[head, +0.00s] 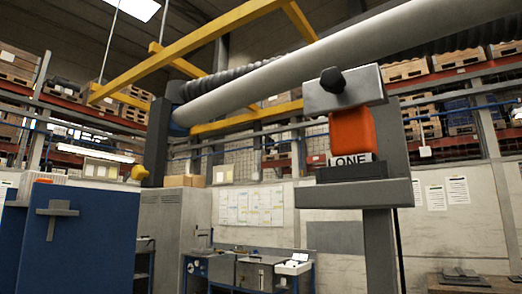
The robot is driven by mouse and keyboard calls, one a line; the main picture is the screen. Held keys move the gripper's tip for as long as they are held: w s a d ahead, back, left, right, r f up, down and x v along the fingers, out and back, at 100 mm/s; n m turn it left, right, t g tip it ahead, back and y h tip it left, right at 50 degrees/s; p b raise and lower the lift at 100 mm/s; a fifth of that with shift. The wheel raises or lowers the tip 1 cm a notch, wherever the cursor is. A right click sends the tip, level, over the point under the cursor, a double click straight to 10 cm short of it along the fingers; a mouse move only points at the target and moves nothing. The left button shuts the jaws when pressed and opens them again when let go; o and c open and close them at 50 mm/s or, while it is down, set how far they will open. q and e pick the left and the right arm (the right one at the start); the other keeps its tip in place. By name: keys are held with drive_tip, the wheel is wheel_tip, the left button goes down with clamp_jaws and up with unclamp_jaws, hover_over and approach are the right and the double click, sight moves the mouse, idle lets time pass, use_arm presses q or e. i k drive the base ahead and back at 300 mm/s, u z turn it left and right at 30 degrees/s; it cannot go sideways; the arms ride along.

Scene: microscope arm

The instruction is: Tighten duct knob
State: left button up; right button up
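A black lobed knob (333,80) sits on the front of a light grey block (345,92) at the upper right. A long pale grey duct tube (300,68) slants from the upper right down to a dark upright post (157,140) on the left. A small yellow knob (140,172) sticks out from that post's left side. I cannot tell from this view how tight either knob is. Below the grey block is an orange block (351,130) above a label reading "LONE" (351,159). Neither of my grippers shows.
A grey bracket (363,193) on a post (379,250) stands at the right. A blue panel (85,225) with a grey cross-shaped piece fills the lower left. A yellow frame (215,37) hangs overhead. Benches, a cabinet and loaded shelves stand behind.

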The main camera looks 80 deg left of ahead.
sight(139, 172)
drive_tip(key=u, duration=2.6)
drive_tip(key=k, duration=0.25)
drive_tip(key=u, duration=2.05)
drive_tip(key=i, duration=1.3)
drive_tip(key=z, duration=0.75)
drive_tip(key=i, duration=0.8)
drive_tip(key=z, duration=0.85)
